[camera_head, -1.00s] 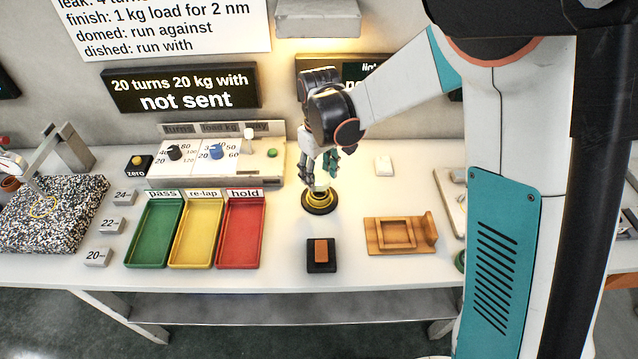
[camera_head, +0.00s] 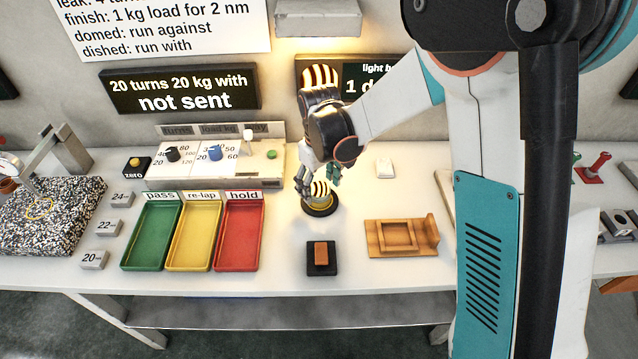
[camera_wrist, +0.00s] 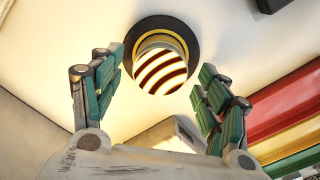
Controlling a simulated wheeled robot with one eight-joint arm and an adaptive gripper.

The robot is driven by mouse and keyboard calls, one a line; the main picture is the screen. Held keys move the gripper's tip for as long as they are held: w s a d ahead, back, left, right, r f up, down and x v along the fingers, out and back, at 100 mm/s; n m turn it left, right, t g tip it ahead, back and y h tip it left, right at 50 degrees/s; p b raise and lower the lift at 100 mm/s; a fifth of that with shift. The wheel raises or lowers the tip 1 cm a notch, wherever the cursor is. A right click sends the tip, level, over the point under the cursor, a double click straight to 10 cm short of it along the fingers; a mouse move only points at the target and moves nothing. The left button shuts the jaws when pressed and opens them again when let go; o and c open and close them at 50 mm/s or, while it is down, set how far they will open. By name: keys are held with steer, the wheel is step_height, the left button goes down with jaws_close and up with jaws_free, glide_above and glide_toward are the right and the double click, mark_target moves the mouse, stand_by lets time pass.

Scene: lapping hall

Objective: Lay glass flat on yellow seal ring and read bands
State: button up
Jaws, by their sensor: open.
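The glass (camera_wrist: 160,72) is a round disc crossed by dark and pale bands that look slightly curved in the wrist view. It sits over the yellow seal ring (camera_wrist: 174,40), whose rim shows along the far edge of the disc, and looks flat on it. The ring is on a round black base (camera_head: 322,211). My gripper (camera_wrist: 160,78) is open, with one finger on each side of the glass and apart from it. In the head view my gripper (camera_head: 319,176) is just above the banded disc, partly covering it.
Green (camera_head: 129,266), yellow (camera_head: 174,267) and red (camera_head: 220,268) trays stand left. A black block with a brown top (camera_head: 321,269) is in front, a wooden fixture (camera_head: 433,240) right.

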mark_target(319, 189)
step_height(319, 189, up, 12)
steer(key=p, duration=0.4)
steer(key=shift+r, duration=0.15)
steer(key=shift+r, duration=0.1)
stand_by(0.3)
steer(key=s+d+r+m+t, duration=0.5)
steer(key=s+d+r, duration=0.8)
steer(key=s, duration=0.1)
steer(key=s+d+f+m+t, duration=0.1)
steer(key=s+d+m+t, duration=0.1)
steer(key=s, duration=0.4)
steer(key=shift+s+d+f, duration=0.25)
steer(key=shift+s+d, duration=0.15)
steer(key=shift+d, duration=0.4)
stand_by(1.6)
